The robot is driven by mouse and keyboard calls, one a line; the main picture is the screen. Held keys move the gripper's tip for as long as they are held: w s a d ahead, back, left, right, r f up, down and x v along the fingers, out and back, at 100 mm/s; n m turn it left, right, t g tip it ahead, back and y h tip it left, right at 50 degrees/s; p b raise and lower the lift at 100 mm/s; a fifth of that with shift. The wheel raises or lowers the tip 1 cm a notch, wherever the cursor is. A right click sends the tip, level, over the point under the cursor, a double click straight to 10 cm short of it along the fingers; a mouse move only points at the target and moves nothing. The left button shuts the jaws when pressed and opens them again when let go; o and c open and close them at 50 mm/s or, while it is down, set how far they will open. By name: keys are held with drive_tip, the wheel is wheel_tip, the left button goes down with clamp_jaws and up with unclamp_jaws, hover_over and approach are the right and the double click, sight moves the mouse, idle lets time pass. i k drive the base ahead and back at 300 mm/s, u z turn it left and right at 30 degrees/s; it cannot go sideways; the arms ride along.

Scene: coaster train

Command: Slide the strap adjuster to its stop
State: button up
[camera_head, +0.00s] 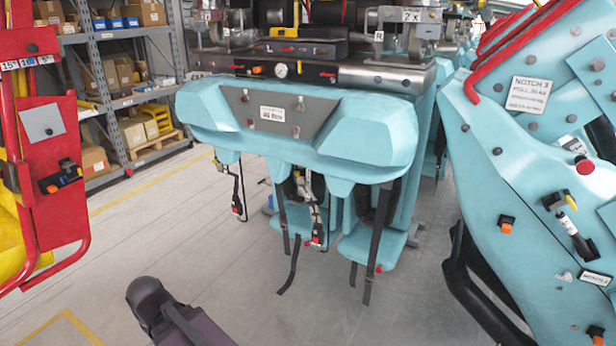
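Several black straps hang below the light-blue coaster car (370,125) in the middle. A long strap (378,232) hangs in front of the right blue seat (350,255), its lower end below the seat. Another strap (283,222) hangs to its left, with a loose tail (291,265) near it. Buckle-like parts with red tips hang at the left (237,200) and centre (316,235). I cannot tell which small part is the strap adjuster. A dark grey-purple part of my arm (165,315) enters at the bottom left. My gripper is not in view.
A red and yellow frame (55,170) stands at the left edge. Shelves (100,62) with boxes stand behind. The floor (180,235) at left centre is clear.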

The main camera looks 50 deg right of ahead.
sight(298, 175)
drive_tip(key=z, duration=1.5)
drive_tip(key=i, duration=1.05)
drive_tip(key=u, duration=0.05)
